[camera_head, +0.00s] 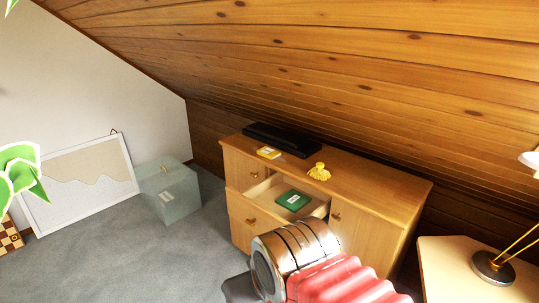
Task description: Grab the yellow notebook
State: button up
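A small flat yellow item (268,152), which looks like the yellow notebook, lies on top of the wooden cabinet (378,196), near its left end and in front of a black flat device. My arm, with a red ribbed sleeve and a shiny metal joint, reaches in from the bottom of the view. A dark grey part at its end, seemingly my gripper (239,289), shows low in front of the cabinet, well apart from the yellow item. Its fingers cannot be made out.
An open drawer (262,190) holds a green book (293,200). A yellow tasselled item (319,172) and the black device (280,139) are on the cabinet top. A sloping wood ceiling hangs low behind. A greenish box (168,192) stands left; a desk (465,270) with a lamp stands right.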

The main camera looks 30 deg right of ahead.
aim_at(268, 153)
jog(key=u, duration=0.05)
jog(key=i, duration=1)
jog(key=z, duration=0.05)
